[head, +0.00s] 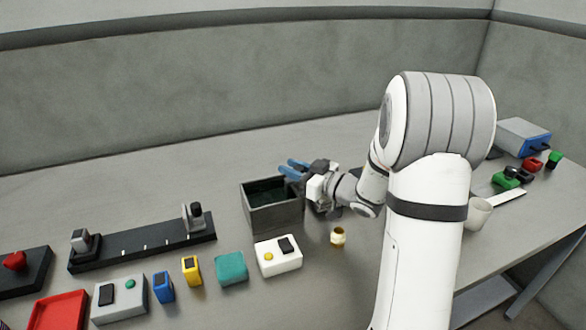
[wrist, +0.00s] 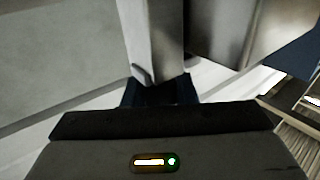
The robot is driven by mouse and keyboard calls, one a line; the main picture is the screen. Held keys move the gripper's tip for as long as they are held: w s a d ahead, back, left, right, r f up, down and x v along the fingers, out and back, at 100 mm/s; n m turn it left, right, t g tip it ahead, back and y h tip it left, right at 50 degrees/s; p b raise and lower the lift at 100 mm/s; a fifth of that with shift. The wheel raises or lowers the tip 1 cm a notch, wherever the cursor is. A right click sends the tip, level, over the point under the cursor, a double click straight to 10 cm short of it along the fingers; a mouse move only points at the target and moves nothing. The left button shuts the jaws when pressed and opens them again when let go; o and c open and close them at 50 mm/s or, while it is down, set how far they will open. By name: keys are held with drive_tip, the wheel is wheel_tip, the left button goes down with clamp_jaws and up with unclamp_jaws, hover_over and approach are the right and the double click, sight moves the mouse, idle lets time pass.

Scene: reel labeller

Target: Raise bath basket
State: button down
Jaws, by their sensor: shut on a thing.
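The bath (head: 273,217) is an open dark grey box on the table in the head view, with dark green inside. The basket's details cannot be made out there. My gripper (head: 292,169), with blue fingers, is at the bath's back right, over its rim. In the wrist view my gripper (wrist: 158,92) is shut on a flat grey metal strip (wrist: 150,40), which looks like the basket handle. The strip's far end is out of frame. A larger metal wall (wrist: 245,30) stands right beside it.
A white box (head: 278,255) with a yellow button, a teal block (head: 231,268) and a small cream-and-gold pot (head: 338,237) stand in front of the bath. A black rail (head: 143,243) lies left. A white cup (head: 478,213) is right. The table behind the bath is clear.

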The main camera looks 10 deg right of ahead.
drive_tip(key=shift+r, duration=0.1)
wheel_tip(320, 180, up, 7)
drive_tip(key=p, duration=0.4)
drive_tip(key=c, duration=1.4)
unclamp_jaws()
drive_tip(key=shift+o, duration=1.2)
drive_tip(key=shift+f, duration=0.2)
